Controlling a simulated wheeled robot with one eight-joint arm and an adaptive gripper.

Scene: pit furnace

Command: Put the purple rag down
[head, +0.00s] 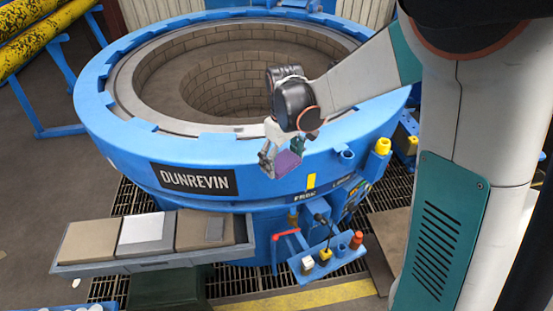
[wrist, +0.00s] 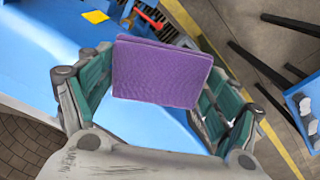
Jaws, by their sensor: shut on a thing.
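The purple rag (wrist: 160,72) is a folded, flat piece of cloth between my fingers in the wrist view. It also shows in the head view (head: 287,162), small and partly hidden by my gripper. My gripper (head: 280,158) is shut on the rag and holds it in front of the blue furnace rim, above the right part of the DUNREVIN sign side. In the wrist view, the green-padded fingers (wrist: 158,98) stand on both sides of the rag. The blue rim surface lies below it; I cannot tell the gap.
The round brick-lined pit (head: 235,85) opens behind my gripper. A grey tray with three compartments (head: 150,262) stands at front left. A blue shelf (head: 330,263) with a red handle and small items is at front right. Yellow rails (head: 40,40) stand at far left.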

